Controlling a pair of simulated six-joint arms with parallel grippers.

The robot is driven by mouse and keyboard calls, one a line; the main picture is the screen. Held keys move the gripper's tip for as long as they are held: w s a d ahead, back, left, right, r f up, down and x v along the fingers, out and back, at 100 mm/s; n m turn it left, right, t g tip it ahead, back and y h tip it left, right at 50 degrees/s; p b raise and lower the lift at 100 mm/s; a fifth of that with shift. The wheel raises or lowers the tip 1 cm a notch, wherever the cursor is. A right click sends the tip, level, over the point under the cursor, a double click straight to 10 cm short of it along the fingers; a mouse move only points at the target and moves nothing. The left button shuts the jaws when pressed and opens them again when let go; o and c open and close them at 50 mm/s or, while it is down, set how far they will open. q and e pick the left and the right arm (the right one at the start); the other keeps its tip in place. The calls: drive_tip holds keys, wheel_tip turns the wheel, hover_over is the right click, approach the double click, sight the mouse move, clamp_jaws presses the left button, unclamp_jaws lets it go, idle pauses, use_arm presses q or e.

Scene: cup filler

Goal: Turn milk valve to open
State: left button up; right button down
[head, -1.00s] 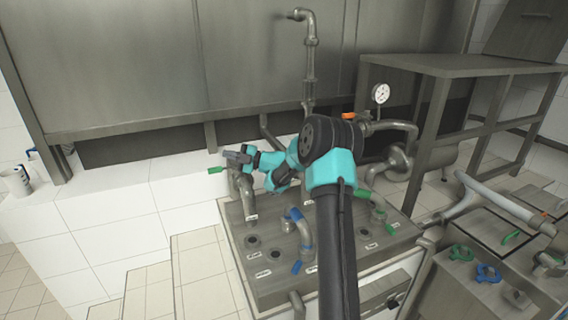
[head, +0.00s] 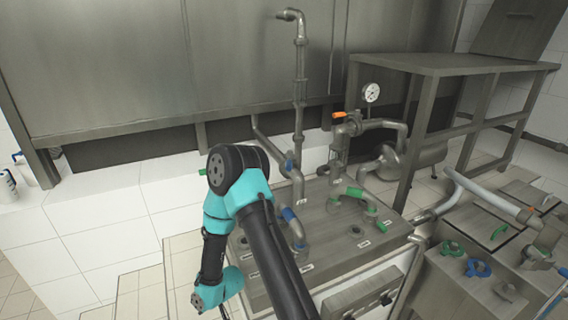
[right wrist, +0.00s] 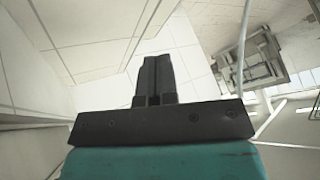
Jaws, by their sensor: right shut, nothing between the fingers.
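The valve panel (head: 337,247) is a grey metal plate with pipes and small labels too small to read, so I cannot tell which valve is the milk valve. A green handle (head: 203,172) shows at the left behind my arm. Blue-handled valves (head: 289,214) stand in the middle. A green-handled valve (head: 354,192) is at the right, and an orange handle (head: 339,115) is on the rear pipe. My right gripper (right wrist: 155,62) is shut and empty in the right wrist view, away from the valves. In the head view its fingers are hidden or outside the picture. My left gripper is not in view.
A tall pipe (head: 299,95) rises behind the panel. A grey metal bench (head: 440,63) and a pressure gauge (head: 371,93) are behind right. More blue and green handles (head: 479,268) sit on a box at the lower right.

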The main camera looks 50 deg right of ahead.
sight(289, 160)
drive_tip(key=s+a+f+m+g, duration=0.1)
drive_tip(key=s+a+f+g, duration=0.15)
drive_tip(key=s, duration=0.55)
drive_tip(key=s+a+f+m+g, duration=0.1)
drive_tip(key=s+a+f+g, duration=0.2)
drive_tip(key=s, duration=0.6)
drive_tip(key=w+d+r+m, duration=0.1)
drive_tip(key=w+d+r, duration=0.2)
drive_tip(key=w, duration=0.5)
drive_tip(key=w+d+r+m, duration=0.1)
drive_tip(key=w+d+r, duration=0.1)
drive_tip(key=w, duration=0.5)
drive_tip(key=w+d+r+m+h, duration=0.2)
drive_tip(key=w+d+r+h, duration=0.1)
drive_tip(key=w+d+r, duration=0.95)
drive_tip(key=w+d+r+m+g+h, duration=0.1)
drive_tip(key=w+d+r+m+h, duration=0.15)
drive_tip(key=d+r, duration=1.1)
drive_tip(key=s+d+r+m+g+h, duration=0.1)
drive_tip(key=s+d+r+m+h, duration=0.1)
drive_tip(key=d+r, duration=0.5)
drive_tip(key=s+d+r+m+g+h, duration=0.1)
drive_tip(key=s+d+r+m+h, duration=0.1)
drive_tip(key=s+d+r, duration=0.2)
drive_tip(key=d+r, duration=0.3)
drive_tip(key=r, duration=0.1)
drive_tip(key=shift+s, duration=0.15)
drive_tip(key=shift+m+g+h, duration=0.25)
